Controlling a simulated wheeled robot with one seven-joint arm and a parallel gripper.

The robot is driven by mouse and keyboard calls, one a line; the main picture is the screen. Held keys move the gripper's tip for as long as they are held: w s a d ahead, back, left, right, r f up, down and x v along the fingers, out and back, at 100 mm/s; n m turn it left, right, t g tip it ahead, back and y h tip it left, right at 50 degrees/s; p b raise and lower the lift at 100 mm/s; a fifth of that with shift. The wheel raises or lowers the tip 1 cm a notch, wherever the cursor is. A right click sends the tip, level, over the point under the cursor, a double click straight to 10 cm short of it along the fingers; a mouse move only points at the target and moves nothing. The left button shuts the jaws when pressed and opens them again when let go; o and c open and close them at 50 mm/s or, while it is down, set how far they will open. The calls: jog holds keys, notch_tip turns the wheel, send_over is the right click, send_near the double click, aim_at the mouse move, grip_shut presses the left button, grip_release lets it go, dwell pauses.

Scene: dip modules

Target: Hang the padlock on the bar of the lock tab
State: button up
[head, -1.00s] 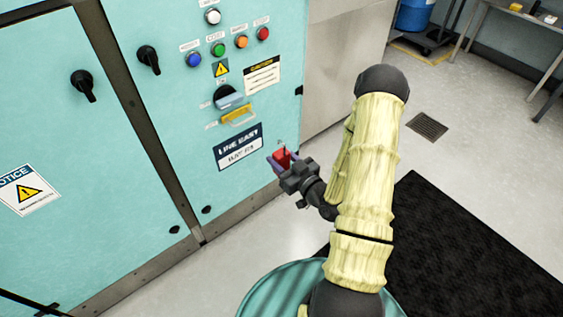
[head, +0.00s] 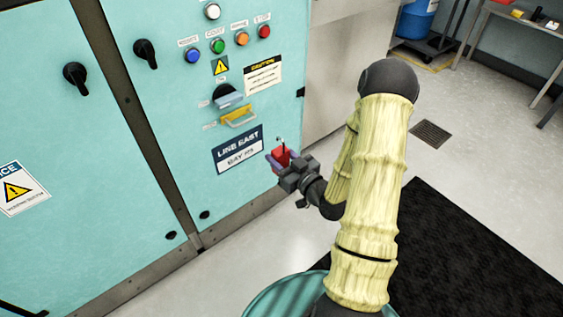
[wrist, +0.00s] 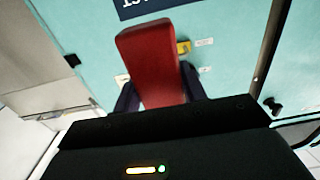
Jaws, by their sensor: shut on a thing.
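The red padlock (head: 281,157) is held in my gripper (head: 276,161), its thin shackle pointing up. In the wrist view the padlock's red body (wrist: 152,62) stands between the two dark fingers. The yellow lock tab (head: 238,116) with its bar sticks out of the teal cabinet, under the grey-blue switch handle. It also shows partly in the wrist view (wrist: 184,47), just past the padlock's edge. In the head view the padlock is below and right of the tab, apart from it.
The teal cabinet (head: 95,120) carries buttons, black knobs and a LINE EAST sign (head: 238,150) left of my gripper. A black mat (head: 460,250) lies on the floor at right. A workbench (head: 515,20) stands at the back right.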

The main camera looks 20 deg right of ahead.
jog(key=b, duration=0.3)
jog(key=shift+w+a+f, duration=0.1)
jog(key=shift+w, duration=0.2)
jog(key=b, duration=0.4)
jog(key=shift+w+a, duration=0.15)
jog(key=shift+a, duration=0.05)
jog(key=shift+w+a, duration=0.1)
jog(key=shift+w, duration=0.1)
jog(key=shift+p+x, duration=1.3)
jog(key=shift+x, duration=5.15)
jog(key=shift+w+f+b, duration=0.15)
jog(key=shift+f+b, duration=0.5)
jog(key=shift+f, duration=0.1)
jog(key=o, duration=1.1)
